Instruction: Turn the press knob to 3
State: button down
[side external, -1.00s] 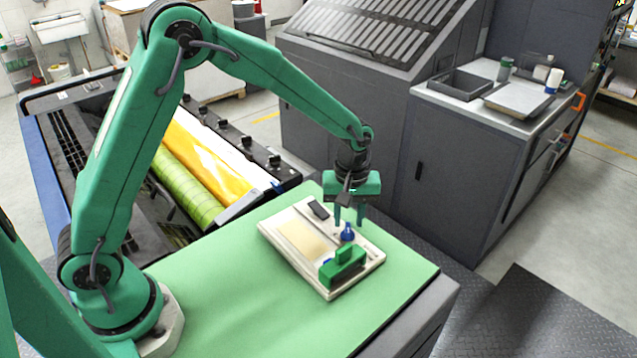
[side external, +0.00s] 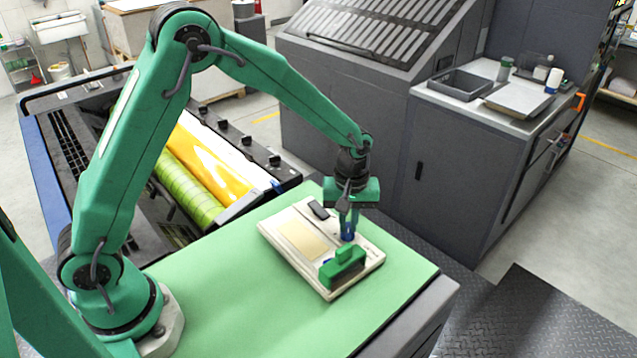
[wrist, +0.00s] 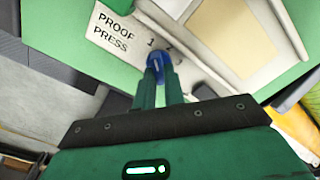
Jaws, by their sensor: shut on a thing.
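The blue press knob (side external: 347,237) stands on the cream proof press (side external: 283,258), near its right edge. My gripper (side external: 349,226) is down over the knob from above, with its fingers shut on it. In the wrist view the blue knob (wrist: 156,58) shows between my fingertips (wrist: 160,76), with a pale mark on top. The printed label "PROOF PRESS" (wrist: 114,32) and the numeral 1 (wrist: 150,42) are readable beside it. The other numerals are small and partly hidden by the knob and fingers. I cannot tell exactly which numeral the mark faces.
A green block (side external: 343,268) sits on the press's near end, close to the knob. A dark piece (side external: 318,210) lies at its far end. The green table top (side external: 225,285) is clear around the press. A printing machine with yellow and green rollers (side external: 190,165) stands behind.

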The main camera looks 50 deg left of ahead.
jog(key=m, duration=0.5)
jog(key=shift+w+d, duration=0.1)
jog(key=m, duration=0.4)
jog(key=shift+d+r+m, duration=0.1)
jog(key=shift+d+m, duration=0.05)
jog(key=shift+m, duration=0.25)
jog(key=m, duration=0.5)
jog(key=shift+d+m, duration=0.15)
jog(key=shift+m, duration=0.15)
jog(key=m, duration=0.4)
jog(key=shift+d+m, duration=0.1)
jog(key=shift+m, duration=0.2)
jog(key=c, duration=1.5)
grip_release()
